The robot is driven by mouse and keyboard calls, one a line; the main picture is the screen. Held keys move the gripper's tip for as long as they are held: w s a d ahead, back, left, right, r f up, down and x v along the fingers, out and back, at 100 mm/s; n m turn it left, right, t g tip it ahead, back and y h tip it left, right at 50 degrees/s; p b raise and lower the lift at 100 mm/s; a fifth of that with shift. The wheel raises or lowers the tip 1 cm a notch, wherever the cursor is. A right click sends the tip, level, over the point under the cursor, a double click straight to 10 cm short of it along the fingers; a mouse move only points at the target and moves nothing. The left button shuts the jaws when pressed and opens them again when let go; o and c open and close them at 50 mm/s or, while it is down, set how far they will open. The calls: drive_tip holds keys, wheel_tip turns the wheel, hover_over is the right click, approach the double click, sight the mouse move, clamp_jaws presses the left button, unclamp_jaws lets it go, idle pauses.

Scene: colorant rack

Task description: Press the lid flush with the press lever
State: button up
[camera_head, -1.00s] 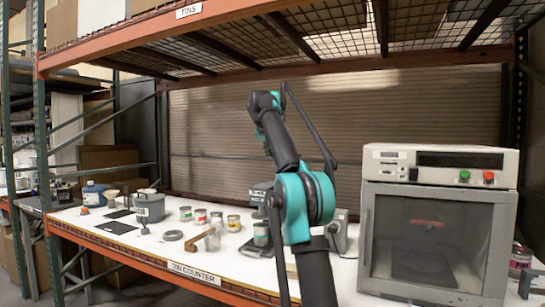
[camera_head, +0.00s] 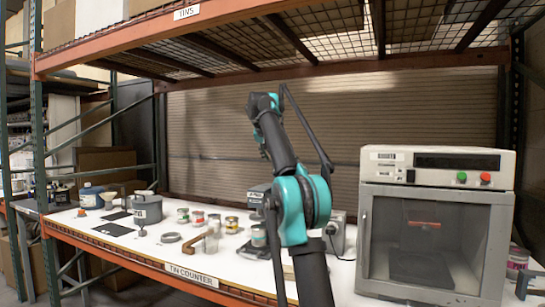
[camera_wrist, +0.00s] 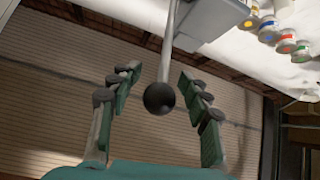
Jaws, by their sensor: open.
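The press lever shows in the wrist view as a thin grey rod (camera_wrist: 168,50) ending in a black ball knob (camera_wrist: 159,98). My gripper (camera_wrist: 160,72) is open, with its two fingers on either side of the lever and knob and a gap visible on both sides. The grey press (camera_head: 256,194) stands on the counter behind my arm in the head view, partly hidden. Its body (camera_wrist: 212,20) also shows at the top of the wrist view. A tin (camera_head: 259,236) stands at the press, partly covered by my arm. Its lid cannot be made out clearly.
A large grey cabinet with a glass door (camera_head: 430,235) stands on the counter to the right. Several small tins (camera_head: 214,221), a brown-handled tool (camera_head: 200,240) and a grey pot (camera_head: 147,210) stand to the left. A shelf beam (camera_head: 250,77) runs overhead.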

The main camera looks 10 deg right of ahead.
drive_tip(key=v, duration=0.7)
drive_tip(key=shift+r, duration=0.25)
drive_tip(key=shift+s+a+f, duration=0.1)
drive_tip(key=s+f+n+g+y, duration=0.1)
drive_tip(key=s+f, duration=0.4)
drive_tip(key=f, duration=0.5)
drive_tip(key=s+f+n+y, duration=0.1)
drive_tip(key=s+f, duration=0.4)
drive_tip(key=f, duration=0.5)
drive_tip(key=s+f+g, duration=0.1)
drive_tip(key=s+f, duration=0.3)
drive_tip(key=f, duration=0.6)
drive_tip(key=s+a+f+n+y, duration=0.1)
drive_tip(key=s+a+f, duration=0.1)
drive_tip(key=s+f, duration=1.3)
drive_tip(key=s+a+f+n+g+y, duration=0.1)
drive_tip(key=s+a+f+n, duration=0.1)
drive_tip(key=s+f, duration=1.2)
drive_tip(key=s, duration=0.4)
drive_tip(key=shift+s+f+g+y, duration=0.2)
drive_tip(key=shift+f+g+y, duration=0.1)
drive_tip(key=shift+f, duration=0.1)
